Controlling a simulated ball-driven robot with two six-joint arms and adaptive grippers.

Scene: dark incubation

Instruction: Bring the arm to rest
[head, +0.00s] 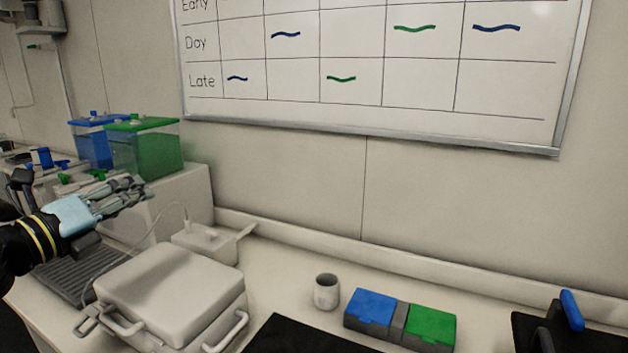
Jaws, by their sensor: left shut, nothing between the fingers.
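My left gripper (135,192) comes in from the left edge, above the left part of the bench. Its fingers are shut and point to the right, with nothing held between them. It is in the air in front of a pale box-shaped block (190,200) and above a dark ribbed mat (65,278). My right gripper is not in view.
A grey lidded case (170,290) with handles stands below the gripper. Blue (92,148) and green (150,150) tanks are behind it. A cup (326,292), a blue-and-green box (372,305) and a black mat (300,338) lie to the right.

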